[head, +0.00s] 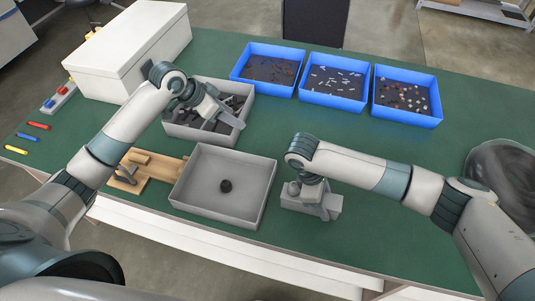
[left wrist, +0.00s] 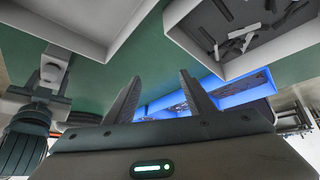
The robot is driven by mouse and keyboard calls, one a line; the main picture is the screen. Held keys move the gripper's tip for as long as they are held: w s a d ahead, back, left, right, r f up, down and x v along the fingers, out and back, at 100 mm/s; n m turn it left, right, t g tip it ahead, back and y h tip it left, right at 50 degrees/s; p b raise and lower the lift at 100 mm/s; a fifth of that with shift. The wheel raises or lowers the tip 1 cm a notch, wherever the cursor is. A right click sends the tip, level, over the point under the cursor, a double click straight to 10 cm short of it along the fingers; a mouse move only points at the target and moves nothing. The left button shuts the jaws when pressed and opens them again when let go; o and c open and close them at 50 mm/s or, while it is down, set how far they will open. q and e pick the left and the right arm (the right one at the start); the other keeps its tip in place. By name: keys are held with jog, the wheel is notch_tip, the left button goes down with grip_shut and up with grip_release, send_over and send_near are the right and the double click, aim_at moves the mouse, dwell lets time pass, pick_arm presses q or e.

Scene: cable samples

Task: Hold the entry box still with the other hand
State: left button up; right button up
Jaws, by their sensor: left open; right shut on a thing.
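A small light grey box (head: 298,203), which I take for the entry box, sits on the green table right of the grey tray. My right gripper (head: 324,208) points down over it and is shut on it, hiding part of its middle and top. In the left wrist view a pale box (left wrist: 56,58) shows at the left with my right gripper (left wrist: 44,82) at it. My left gripper (head: 228,118) is above the grey divided bin (head: 182,133), away from the entry box. Its two fingers stand apart with nothing between them in the left wrist view (left wrist: 160,88).
The grey tray (head: 265,185) holds a dark round piece (head: 226,186). The divided bin holds dark pieces. Blue bins (head: 334,103) with small parts stand at the back. A wooden fixture (head: 148,178) and large white box (head: 130,45) are left. Green table (head: 270,128) is free before the blue bins.

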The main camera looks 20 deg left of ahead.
pick_arm(q)
jog(key=s+d+r+m+g+h, duration=0.1)
jog(key=s+d+r+m+g, duration=0.15)
jog(key=s+d+m, duration=0.6)
jog(key=m+g, duration=0.2)
jog(key=g, duration=0.1)
send_near(291, 184)
jog(key=v, duration=0.2)
jog(key=shift+s+a+h, duration=0.15)
jog(key=shift+a+h, duration=0.15)
jog(key=shift+x, duration=6)
jog(key=shift+c, duration=0.5)
